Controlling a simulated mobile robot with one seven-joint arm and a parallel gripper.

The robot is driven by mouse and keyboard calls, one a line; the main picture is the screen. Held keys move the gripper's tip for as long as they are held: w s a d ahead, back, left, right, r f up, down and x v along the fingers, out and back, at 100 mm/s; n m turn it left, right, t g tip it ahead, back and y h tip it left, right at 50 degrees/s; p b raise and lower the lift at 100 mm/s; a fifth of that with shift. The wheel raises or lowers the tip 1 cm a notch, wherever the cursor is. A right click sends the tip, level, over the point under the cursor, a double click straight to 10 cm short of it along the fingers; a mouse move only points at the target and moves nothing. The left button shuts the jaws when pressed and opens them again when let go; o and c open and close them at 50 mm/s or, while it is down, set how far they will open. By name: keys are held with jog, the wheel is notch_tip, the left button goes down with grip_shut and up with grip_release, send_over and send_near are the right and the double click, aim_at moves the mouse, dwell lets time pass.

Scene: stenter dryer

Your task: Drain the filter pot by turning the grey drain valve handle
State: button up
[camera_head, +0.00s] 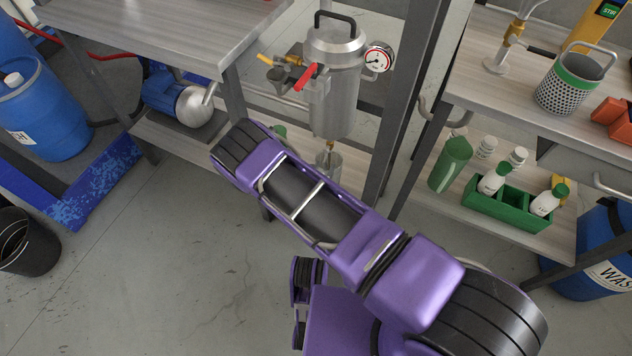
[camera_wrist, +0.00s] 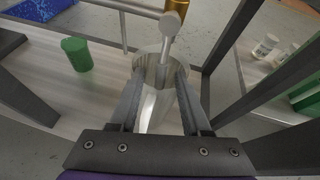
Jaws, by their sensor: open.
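The steel filter pot (camera_head: 335,95) stands upright on its stand in the head view, with a black lid handle. A brass drain fitting (camera_wrist: 177,9) shows at the top of the wrist view. The handle's lower end appears near the gap between the fingertips; contact cannot be told. A shiny metal cup (camera_wrist: 153,108) is beneath, partly hidden by the fingers. In the head view my arm hides the gripper.
The pot carries a red lever (camera_head: 308,77), a yellow lever (camera_head: 290,60) and a pressure gauge (camera_head: 378,60). Dark frame posts (camera_head: 410,90) stand right of it. A green bottle (camera_head: 450,163) and a green crate (camera_head: 510,208) are on the right lower shelf.

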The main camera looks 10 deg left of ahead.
jog(key=p+v, duration=0.2)
jog(key=v, duration=1.4)
jog(key=shift+r, duration=0.1)
dwell(0.6)
